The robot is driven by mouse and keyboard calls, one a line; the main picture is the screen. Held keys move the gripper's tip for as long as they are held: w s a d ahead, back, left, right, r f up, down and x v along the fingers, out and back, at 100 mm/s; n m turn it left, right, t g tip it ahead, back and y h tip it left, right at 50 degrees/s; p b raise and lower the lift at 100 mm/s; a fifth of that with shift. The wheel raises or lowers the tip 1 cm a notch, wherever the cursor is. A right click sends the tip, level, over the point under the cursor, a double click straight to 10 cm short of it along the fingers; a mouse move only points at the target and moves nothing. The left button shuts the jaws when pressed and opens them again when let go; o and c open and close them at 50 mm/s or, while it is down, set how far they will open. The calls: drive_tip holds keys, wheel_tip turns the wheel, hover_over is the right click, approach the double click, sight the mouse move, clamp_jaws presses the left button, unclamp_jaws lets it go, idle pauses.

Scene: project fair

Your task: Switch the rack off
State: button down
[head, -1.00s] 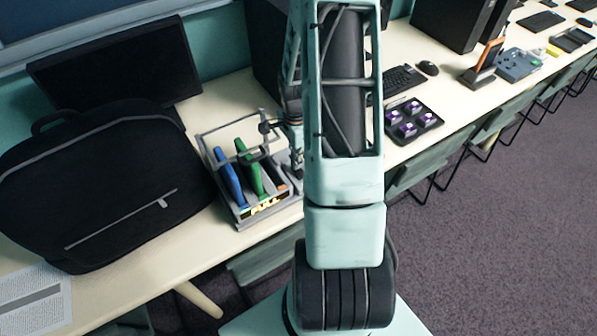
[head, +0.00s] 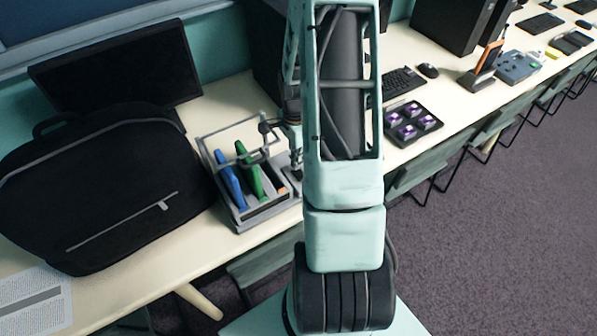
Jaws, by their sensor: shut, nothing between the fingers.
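The rack (head: 238,222) is a grey frame on the white table, left of my arm. A blue item (head: 229,180) and a green item (head: 249,171) stand in its slots. The display strip (head: 266,210) on its front edge is dark, and a small orange patch (head: 282,191) shows beside it. My gripper (head: 297,170) is shut and empty, pointing down at the right side of the rack. My own arm hides part of it. I cannot make out a switch or whether the fingertips touch the rack.
A large black bag (head: 100,190) stands close on the rack's left, with a monitor (head: 120,72) behind it. A tray with purple pieces (head: 413,123), a keyboard (head: 403,81) and a mouse (head: 428,70) lie to the right. Chairs (head: 420,165) line the table's front edge.

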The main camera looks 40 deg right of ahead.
drive_tip(key=shift+r+p, duration=1.4)
drive_tip(key=shift+r, duration=1.2)
